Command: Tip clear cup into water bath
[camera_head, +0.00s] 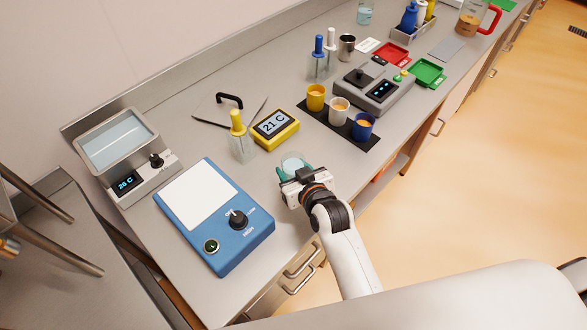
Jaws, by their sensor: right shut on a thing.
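The clear cup (292,161) is at my right gripper (294,172), near the front edge of the bench. The gripper's teal fingers are shut on it, and the cup looks roughly upright. Its lower part is hidden by the gripper, so I cannot tell whether it touches the bench. The water bath (151,126) is a grey metal tank with pale water inside, at the far left of the bench. Its front panel has a black knob and a display that seems to read 25 C. My left gripper is not in view.
A blue hotplate (254,235) with a white top lies between gripper and bath. Yellow, white and blue cups (363,129) stand on a dark mat.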

